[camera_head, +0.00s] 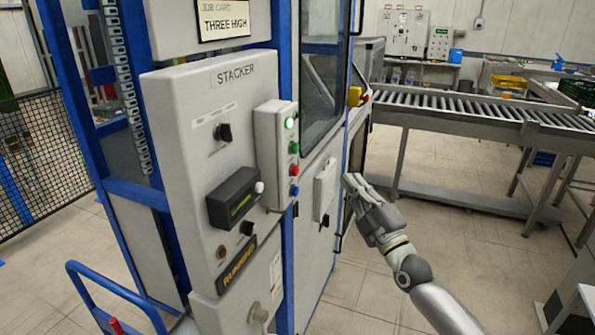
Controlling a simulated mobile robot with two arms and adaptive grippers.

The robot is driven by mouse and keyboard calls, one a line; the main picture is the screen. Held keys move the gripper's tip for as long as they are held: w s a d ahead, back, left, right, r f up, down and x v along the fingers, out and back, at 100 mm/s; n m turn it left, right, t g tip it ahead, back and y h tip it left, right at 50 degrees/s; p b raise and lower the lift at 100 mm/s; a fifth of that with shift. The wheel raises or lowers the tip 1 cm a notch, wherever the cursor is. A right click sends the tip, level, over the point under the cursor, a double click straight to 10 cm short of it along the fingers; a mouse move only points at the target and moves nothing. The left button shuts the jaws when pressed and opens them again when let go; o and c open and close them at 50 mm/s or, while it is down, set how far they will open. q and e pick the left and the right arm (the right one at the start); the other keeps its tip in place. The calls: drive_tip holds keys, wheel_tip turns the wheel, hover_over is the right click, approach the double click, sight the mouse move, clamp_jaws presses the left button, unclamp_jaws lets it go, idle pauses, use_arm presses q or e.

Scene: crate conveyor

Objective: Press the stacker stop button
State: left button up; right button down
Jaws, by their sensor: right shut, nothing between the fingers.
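The stacker panel (185,105) is a pale box marked STACKER, at left centre. A narrow button box (269,135) on its right side carries a lit green-white lamp (290,122), a green button (294,147), a red button (293,170) and a blue button (294,190). I see no stop lettering on these buttons. My right gripper (349,181) is shut and empty. In the picture it is right of the button box, apart from it, with its fingertips pointing up and left. My left gripper is out of view.
The panel also bears a black knob (223,132), a dark display (235,198) and a RUNNING sign (237,264). A job card (222,20) above reads THREE HIGH. A roller conveyor (470,110) runs behind at right. A blue cart handle (110,272) is at lower left.

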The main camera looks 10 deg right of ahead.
sight(296, 171)
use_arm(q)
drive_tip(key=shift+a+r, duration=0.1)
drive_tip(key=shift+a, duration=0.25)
use_arm(e)
drive_tip(key=w+a, duration=0.5)
drive_tip(key=a, duration=0.2)
drive_tip(key=shift+a, duration=0.2)
drive_tip(key=shift+a, duration=0.1)
idle(1.1)
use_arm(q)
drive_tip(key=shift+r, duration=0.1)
use_arm(e)
drive_tip(key=shift+w+a, duration=0.25)
drive_tip(key=shift+a, duration=0.05)
use_arm(q)
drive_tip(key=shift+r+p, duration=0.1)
drive_tip(key=shift+p, duration=0.2)
use_arm(e)
drive_tip(key=shift+w+a, duration=0.25)
drive_tip(key=shift+a, duration=0.1)
idle(0.3)
idle(0.4)
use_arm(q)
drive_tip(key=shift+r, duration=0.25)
use_arm(e)
drive_tip(key=shift+s+d, duration=0.55)
drive_tip(key=shift+d, duration=0.1)
